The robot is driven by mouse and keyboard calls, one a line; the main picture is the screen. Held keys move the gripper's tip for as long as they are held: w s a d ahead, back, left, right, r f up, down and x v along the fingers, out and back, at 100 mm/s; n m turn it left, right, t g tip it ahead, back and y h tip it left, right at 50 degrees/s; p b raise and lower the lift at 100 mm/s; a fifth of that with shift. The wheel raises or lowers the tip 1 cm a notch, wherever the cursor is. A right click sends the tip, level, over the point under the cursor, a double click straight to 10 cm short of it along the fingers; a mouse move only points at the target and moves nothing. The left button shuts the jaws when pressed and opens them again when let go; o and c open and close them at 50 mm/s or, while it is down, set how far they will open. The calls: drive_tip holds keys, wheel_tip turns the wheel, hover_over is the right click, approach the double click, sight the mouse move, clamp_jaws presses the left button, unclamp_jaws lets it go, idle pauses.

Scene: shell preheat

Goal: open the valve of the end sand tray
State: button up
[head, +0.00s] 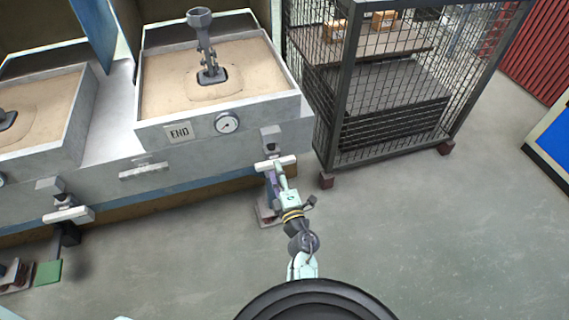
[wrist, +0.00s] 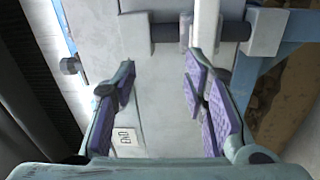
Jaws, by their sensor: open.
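The end sand tray (head: 217,108) is a grey box of sand with an "END" plate (head: 179,132) on its front. Its valve (head: 271,140) is on the right of the front, with a pale bar handle (head: 275,163) below. My gripper (head: 280,172) is at this handle, and its fingers are too small there to make out. In the wrist view, my gripper (wrist: 160,85) is open with purple-padded fingers apart. A pale bar (wrist: 207,25), probably the handle, stands ahead near the right finger. The right finger partly hides it, so I cannot tell whether they touch. Nothing is held.
A round gauge (head: 228,122) is on the tray front. A second sand tray (head: 68,150) with its own pale handle (head: 68,216) stands at left. A wire cage (head: 385,85) with boxes stands close on the right. The floor (head: 430,240) at right is clear.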

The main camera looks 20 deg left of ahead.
wheel_tip(320, 180, down, 5)
drive_tip(key=s+d+g, duration=0.1)
drive_tip(key=d, duration=0.2)
drive_tip(key=shift+n+h, duration=0.3)
drive_tip(key=shift+h, duration=0.1)
drive_tip(key=x, duration=1)
drive_tip(key=shift+s+a+r, duration=0.1)
drive_tip(key=shift+a+r, duration=0.1)
drive_tip(key=shift+a, duration=0.25)
clamp_jaws()
